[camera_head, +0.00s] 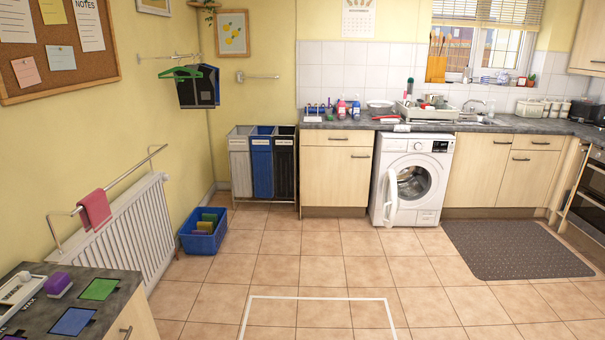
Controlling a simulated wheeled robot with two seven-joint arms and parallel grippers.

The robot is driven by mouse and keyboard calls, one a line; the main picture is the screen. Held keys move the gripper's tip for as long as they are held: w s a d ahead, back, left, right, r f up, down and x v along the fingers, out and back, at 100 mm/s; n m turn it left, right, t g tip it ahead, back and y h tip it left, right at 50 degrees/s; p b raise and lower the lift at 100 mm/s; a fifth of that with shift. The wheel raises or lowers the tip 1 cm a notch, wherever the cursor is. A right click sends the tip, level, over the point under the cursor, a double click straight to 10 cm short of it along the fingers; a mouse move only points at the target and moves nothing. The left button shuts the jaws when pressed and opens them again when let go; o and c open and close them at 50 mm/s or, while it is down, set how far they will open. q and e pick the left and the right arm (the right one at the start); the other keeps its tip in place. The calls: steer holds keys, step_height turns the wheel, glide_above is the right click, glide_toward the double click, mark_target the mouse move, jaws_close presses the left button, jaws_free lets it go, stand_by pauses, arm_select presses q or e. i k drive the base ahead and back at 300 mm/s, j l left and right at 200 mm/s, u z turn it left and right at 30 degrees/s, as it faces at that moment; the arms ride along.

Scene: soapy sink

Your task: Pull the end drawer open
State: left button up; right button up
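The drawer at the left end of the back counter is a pale wood front (325,138) with a dark bar handle, set just under the grey worktop (345,124). It looks shut, flush above a pale wood cupboard door (335,178). Neither of my grippers is in view, and no arm shows near the drawer.
The white washing machine (428,146) right of the drawer has its door (391,198) hanging open. Slim bins (262,165) stand left of the drawer unit, with a blue crate (203,243) in front. A worktop (28,318) is at lower left. The tiled floor (295,262) is clear.

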mark_target(323, 137)
steer(key=i+z, duration=0.25)
steer(key=i, duration=0.7)
steer(key=i+j+z, duration=0.2)
steer(key=i, duration=0.7)
steer(key=i+l+z, duration=0.1)
steer(key=i+z, duration=0.3)
steer(key=i, duration=0.55)
steer(key=i+j+z, duration=0.2)
steer(key=i+z, duration=0.15)
steer(key=i, duration=0.6)
steer(key=i+l+u, duration=0.2)
steer(key=i, duration=0.35)
steer(key=i+l+u, duration=0.15)
steer(key=i, duration=0.35)
steer(key=i+l+u, duration=0.2)
steer(key=i+l, duration=0.25)
